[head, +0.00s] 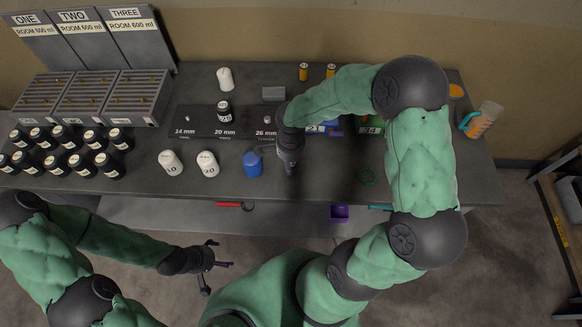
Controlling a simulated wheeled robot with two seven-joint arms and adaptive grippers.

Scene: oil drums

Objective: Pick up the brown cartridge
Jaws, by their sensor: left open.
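Two small upright yellow-brown cylinders stand at the back of the bench, a left one (303,72) and a right one (330,71). I cannot tell for sure which thing is the brown cartridge. My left gripper (217,266) is open and empty, in front of the bench and well away from both cylinders. My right gripper (288,170) points down over the bench beside a blue container (253,164). Its fingers are seen from above, and I cannot tell whether they are open. My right arm hides part of the bench's back right.
Several black bottles (82,165) crowd the bench's left, before a slotted rack (97,97). White bottles (207,164) stand near the front edge. A dark plate (222,122) bears a black bottle (225,110). An orange bottle (482,121) stands at the right end.

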